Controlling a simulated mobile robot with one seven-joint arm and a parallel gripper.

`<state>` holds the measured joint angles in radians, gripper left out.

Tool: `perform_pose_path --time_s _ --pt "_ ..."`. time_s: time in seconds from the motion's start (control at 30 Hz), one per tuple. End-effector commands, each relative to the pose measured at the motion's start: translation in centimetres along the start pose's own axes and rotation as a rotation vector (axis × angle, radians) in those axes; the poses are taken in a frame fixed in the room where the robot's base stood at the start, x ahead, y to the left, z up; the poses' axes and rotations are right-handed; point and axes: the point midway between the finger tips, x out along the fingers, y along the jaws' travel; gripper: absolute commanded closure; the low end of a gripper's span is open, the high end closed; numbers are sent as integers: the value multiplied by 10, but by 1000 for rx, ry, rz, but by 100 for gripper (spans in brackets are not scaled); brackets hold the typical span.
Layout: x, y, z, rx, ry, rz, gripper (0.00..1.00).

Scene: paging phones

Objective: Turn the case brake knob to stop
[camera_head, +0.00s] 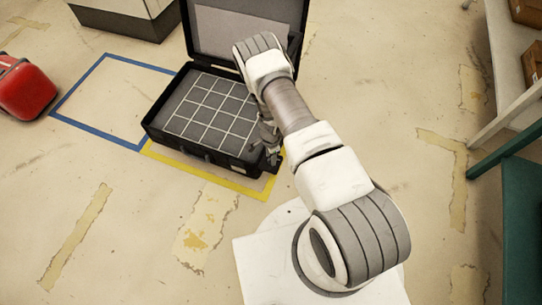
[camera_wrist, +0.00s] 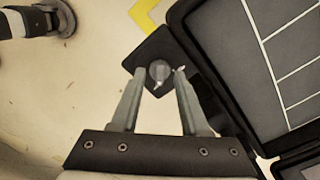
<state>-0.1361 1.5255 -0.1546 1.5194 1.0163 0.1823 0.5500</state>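The open black case (camera_head: 205,148) lies on the floor in the head view, with a grey gridded inside and its lid raised at the back. In the wrist view the case edge (camera_wrist: 195,55) runs down the right. A dark square plate (camera_wrist: 150,50) sticks out beside it and bears a small round grey knob (camera_wrist: 159,71) with a pale pointer at its lower edge. My gripper (camera_wrist: 160,73) is open, with one fingertip on each side of the knob and gaps showing. I cannot tell its height above the knob. In the head view my gripper (camera_head: 268,148) is at the case's front right corner, partly hidden.
Yellow tape (camera_head: 225,182) and blue tape (camera_head: 92,70) mark the floor around and beside the case. A red case (camera_head: 25,90) stands at the far left. A shelf with cardboard boxes (camera_head: 530,62) and a green bench (camera_head: 520,200) stand at the right. The front left floor is clear.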

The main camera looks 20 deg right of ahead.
Motion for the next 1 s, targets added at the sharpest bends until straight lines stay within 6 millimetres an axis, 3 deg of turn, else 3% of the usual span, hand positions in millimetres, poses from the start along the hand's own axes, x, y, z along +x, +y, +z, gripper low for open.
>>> perform_pose_path --time_s 0.27,0.8,1.0 --pt "-13 0 0 -1 0 0 55" --pt "-138 0 0 -1 0 -1 55" --pt "-166 0 0 0 1 -1 55"
